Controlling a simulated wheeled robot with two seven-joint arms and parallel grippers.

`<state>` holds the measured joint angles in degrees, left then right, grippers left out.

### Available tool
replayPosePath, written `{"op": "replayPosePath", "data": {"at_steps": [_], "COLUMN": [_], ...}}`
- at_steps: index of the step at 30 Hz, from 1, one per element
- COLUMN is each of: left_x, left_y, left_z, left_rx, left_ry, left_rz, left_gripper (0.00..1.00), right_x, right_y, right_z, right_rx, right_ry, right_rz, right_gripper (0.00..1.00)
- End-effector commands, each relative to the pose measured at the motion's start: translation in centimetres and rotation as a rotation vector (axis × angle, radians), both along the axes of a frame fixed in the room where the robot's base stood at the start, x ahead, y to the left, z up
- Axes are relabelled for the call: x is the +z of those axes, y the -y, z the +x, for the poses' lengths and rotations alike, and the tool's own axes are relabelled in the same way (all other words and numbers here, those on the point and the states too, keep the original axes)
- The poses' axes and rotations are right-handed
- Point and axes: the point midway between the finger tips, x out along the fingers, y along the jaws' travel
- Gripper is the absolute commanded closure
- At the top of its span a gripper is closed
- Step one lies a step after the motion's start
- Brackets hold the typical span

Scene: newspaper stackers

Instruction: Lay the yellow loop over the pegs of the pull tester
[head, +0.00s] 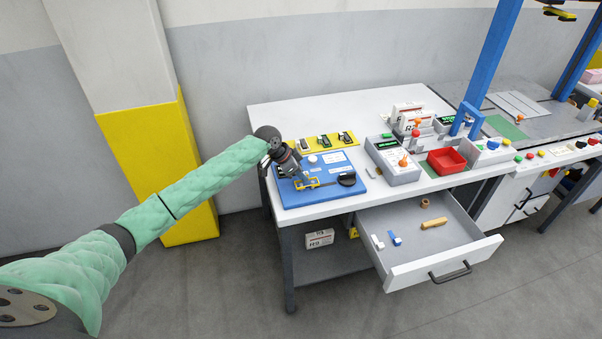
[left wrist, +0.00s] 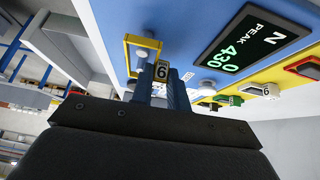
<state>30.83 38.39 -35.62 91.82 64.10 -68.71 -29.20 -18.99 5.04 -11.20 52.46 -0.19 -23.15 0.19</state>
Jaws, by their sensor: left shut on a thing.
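The pull tester (head: 325,188) is a blue board on the left part of the white bench, with a black knob and a display that reads 430 N peak in the left wrist view (left wrist: 245,45). The yellow loop (head: 309,183) is low over the board; in the left wrist view the loop (left wrist: 128,55) is a rectangular frame with a tag marked 6. A pale peg (left wrist: 142,54) shows within its outline; I cannot tell whether the loop is seated around it. My left gripper (head: 298,174) is shut on the loop, and its fingers (left wrist: 165,88) hide part of it. My right gripper is out of view.
A yellow rack (head: 343,149) with several clips lies behind the tester. A grey device (head: 400,172) and a red tray (head: 446,168) stand to the right. An open drawer (head: 455,258) juts out below the bench, holding several small parts. A yellow-based pillar (head: 165,165) stands left.

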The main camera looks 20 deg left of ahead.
Motion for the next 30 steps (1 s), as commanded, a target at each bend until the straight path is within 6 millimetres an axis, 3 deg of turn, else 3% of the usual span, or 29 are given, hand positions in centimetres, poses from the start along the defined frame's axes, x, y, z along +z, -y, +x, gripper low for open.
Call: {"op": "replayPosePath", "data": {"at_steps": [30], "left_x": [-1.7], "left_y": [0.0], "left_z": [0.0], "left_rx": [0.001], "left_ry": [0.0], "left_rz": [0.0], "left_gripper": [1.0], "right_x": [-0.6], "right_y": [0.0], "right_z": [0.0], "right_rx": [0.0], "right_ry": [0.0], "right_rz": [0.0], "right_gripper": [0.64]}}
